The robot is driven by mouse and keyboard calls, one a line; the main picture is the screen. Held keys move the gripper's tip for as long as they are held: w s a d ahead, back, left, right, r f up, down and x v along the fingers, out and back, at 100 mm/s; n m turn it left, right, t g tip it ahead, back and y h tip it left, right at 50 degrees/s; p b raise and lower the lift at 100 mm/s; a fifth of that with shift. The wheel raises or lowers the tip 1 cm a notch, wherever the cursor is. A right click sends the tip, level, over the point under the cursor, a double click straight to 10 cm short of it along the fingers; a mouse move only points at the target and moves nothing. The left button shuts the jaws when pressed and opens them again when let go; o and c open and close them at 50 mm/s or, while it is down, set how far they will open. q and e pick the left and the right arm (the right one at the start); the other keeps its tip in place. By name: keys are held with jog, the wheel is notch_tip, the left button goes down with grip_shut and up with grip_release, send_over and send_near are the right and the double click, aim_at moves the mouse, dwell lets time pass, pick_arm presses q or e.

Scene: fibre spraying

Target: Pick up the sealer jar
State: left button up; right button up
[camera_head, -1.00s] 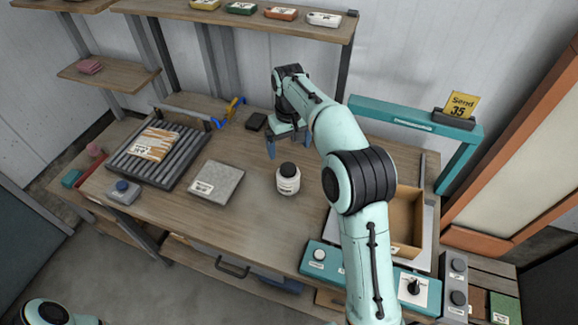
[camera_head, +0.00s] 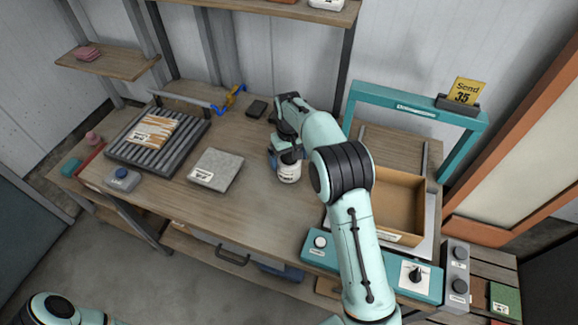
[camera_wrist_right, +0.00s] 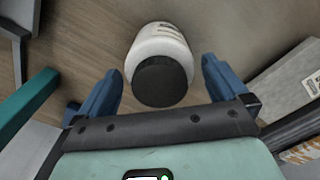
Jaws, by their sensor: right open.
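The sealer jar (camera_head: 289,174) is a white jar with a label and a dark lid, upright on the wooden table. In the right wrist view the jar (camera_wrist_right: 162,64) lies between the two blue fingers, with a gap on each side. My right gripper (camera_head: 283,158) is at the jar, its fingers open and the arm covering the jar's top in the head view. It also shows open in the right wrist view (camera_wrist_right: 162,92). Of my left arm only a part shows at the bottom left of the head view; its gripper is out of sight.
A grey slab (camera_head: 216,170) lies left of the jar, beyond it a roller rack (camera_head: 192,141) with a striped package. An open cardboard box (camera_head: 404,238) stands right, under a teal frame (camera_head: 400,103). A small black block (camera_head: 257,108) lies behind. The table front is clear.

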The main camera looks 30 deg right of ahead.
jog(key=shift+f, duration=0.3)
jog(key=c, duration=1.1)
jog(key=shift+r, duration=0.2)
